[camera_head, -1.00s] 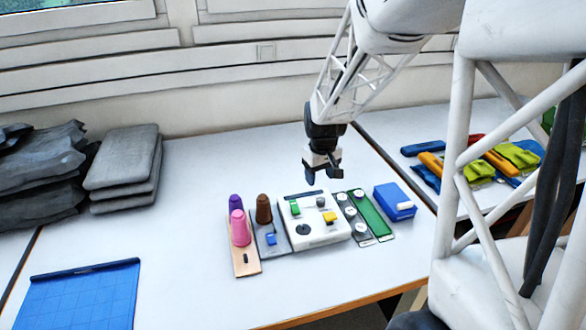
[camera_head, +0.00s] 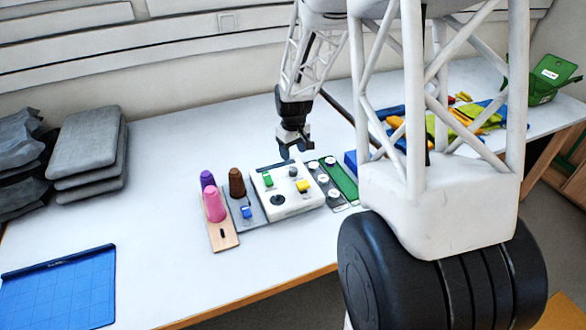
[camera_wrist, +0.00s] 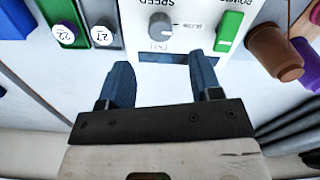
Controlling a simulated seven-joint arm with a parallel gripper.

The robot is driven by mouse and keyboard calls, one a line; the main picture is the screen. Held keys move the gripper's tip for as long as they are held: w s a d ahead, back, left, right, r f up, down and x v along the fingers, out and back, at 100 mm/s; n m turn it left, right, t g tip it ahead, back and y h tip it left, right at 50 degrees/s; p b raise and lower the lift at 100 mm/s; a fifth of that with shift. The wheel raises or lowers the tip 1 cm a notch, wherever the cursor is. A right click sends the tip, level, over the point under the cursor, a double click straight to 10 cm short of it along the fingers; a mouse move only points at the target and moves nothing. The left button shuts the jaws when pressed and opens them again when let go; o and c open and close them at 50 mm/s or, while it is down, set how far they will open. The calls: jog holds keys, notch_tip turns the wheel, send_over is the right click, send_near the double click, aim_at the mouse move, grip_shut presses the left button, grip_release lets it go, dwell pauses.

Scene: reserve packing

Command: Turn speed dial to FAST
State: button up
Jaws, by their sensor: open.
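The white control box (camera_head: 302,201) sits on the table in the head view. Its grey speed dial (camera_head: 293,171) is at the back edge, beside a green switch (camera_head: 268,181). In the wrist view the dial (camera_wrist: 161,25) shows at the top under an upside-down SPEED label. Its light mark points right in that view, towards small lettering I cannot read surely. More faint lettering is below the dial. My gripper (camera_wrist: 163,78) is open and empty, its two blue fingers apart, short of the dial and not touching it. In the head view my gripper (camera_head: 293,150) hangs just behind the box.
Pink (camera_head: 214,206) and brown (camera_head: 237,183) cones stand left of the box. A panel with round white tags and a green strip (camera_head: 340,179) lies right of it. A blue mat (camera_head: 60,290) and grey stacked pads (camera_head: 88,150) are further left. The table's middle left is clear.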

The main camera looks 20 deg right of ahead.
aim_at(293, 169)
jog(key=shift+f, duration=0.1)
jog(key=shift+f, duration=3.8)
jog(key=c, duration=0.9)
